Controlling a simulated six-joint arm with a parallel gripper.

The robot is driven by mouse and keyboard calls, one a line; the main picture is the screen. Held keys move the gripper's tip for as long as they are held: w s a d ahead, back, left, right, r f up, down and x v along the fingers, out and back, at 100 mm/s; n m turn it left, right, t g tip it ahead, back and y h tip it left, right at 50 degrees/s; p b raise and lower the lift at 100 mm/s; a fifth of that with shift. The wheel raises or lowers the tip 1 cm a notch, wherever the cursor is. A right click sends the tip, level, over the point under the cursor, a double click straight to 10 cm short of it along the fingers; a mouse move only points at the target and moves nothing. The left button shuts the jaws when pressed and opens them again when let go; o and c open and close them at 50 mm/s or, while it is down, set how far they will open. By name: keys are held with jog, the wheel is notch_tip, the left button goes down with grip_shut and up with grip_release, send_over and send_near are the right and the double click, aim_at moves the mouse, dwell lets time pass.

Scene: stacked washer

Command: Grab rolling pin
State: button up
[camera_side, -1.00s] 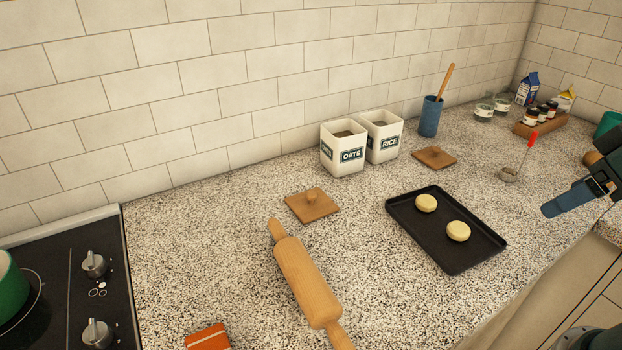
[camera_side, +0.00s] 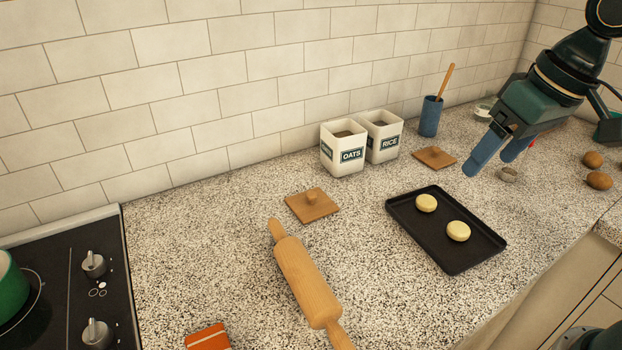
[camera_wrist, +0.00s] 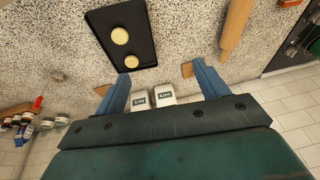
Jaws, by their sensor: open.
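The wooden rolling pin (camera_side: 303,281) lies on the speckled counter, left of the black tray, slanting toward the front edge. In the wrist view part of the rolling pin (camera_wrist: 236,27) shows at the upper right, beyond my fingers. My gripper (camera_side: 497,160) is at the right, above the counter near the tray's far right side, well apart from the pin. Its two blue fingers are spread and nothing is between them. In the wrist view my gripper (camera_wrist: 160,88) also shows empty.
A black tray (camera_side: 408,227) with two pale dough rounds lies between my gripper and the pin. OATS (camera_side: 344,161) and RICE (camera_side: 383,151) canisters stand behind. A wooden lid (camera_side: 312,207) lies near the pin's far end. A stove (camera_side: 85,290) is at left.

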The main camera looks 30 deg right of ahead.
jog(key=w+a+f+g, duration=0.2)
jog(key=w+a, duration=0.6)
jog(key=a, duration=0.2)
jog(key=g, duration=0.2)
send_over(304, 269)
notch_tip(304, 269, down, 7)
jog(key=shift+m+h, duration=0.3)
jog(key=shift+h, duration=0.1)
jog(key=shift+s+d+f, duration=0.1)
jog(key=shift+f, duration=2.15)
jog(key=shift+s+f, duration=0.1)
jog(key=shift+f, duration=2.15)
jog(key=shift+f, duration=0.1)
jog(key=shift+w+f, duration=0.15)
jog(key=shift+f, duration=2.35)
jog(key=c, duration=1.4)
jog(key=shift+r, duration=0.15)
jog(key=shift+c, duration=0.2)
